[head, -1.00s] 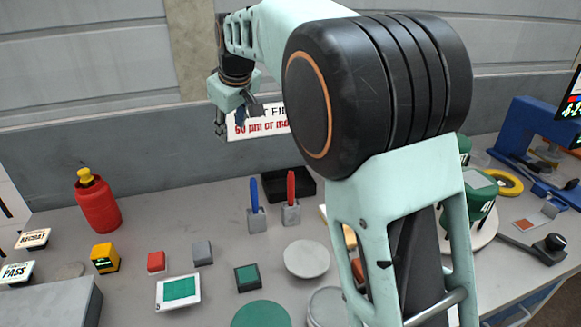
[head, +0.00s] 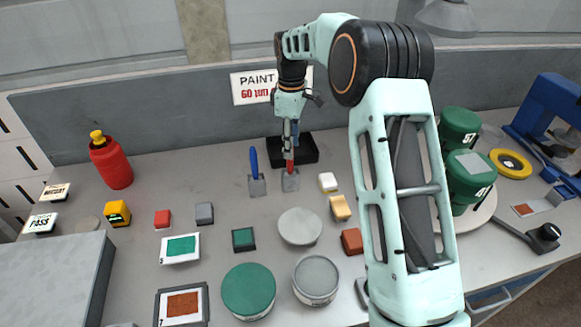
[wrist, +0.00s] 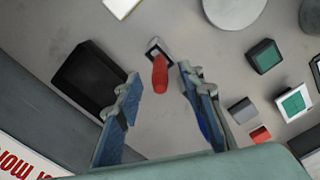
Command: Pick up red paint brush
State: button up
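The red paint brush (head: 290,169) stands upright, handle up, in a small grey holder (head: 290,184) on the bench. It also shows in the wrist view (wrist: 160,76), seen from above. My gripper (head: 290,150) points down right over the red handle. In the wrist view its two blue-padded fingers (wrist: 159,85) are spread, with the red handle in the gap and clear space on both sides. The blue paint brush (head: 254,163) stands to the left in its own holder; in the wrist view it is partly hidden behind the right finger.
A black tray (head: 312,150) lies behind the red brush, close to my gripper. A grey round lid (head: 300,227) and small blocks lie in front. Green cans (head: 470,178) stand to the right, a red bottle (head: 111,163) at the left. A sign hangs on the back wall.

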jog(key=p, duration=0.1)
send_over(290, 173)
jog(key=shift+w+f, duration=0.2)
jog(key=shift+f, duration=1.25)
jog(key=shift+w+f, duration=0.2)
jog(key=shift+f, duration=1.25)
grip_shut()
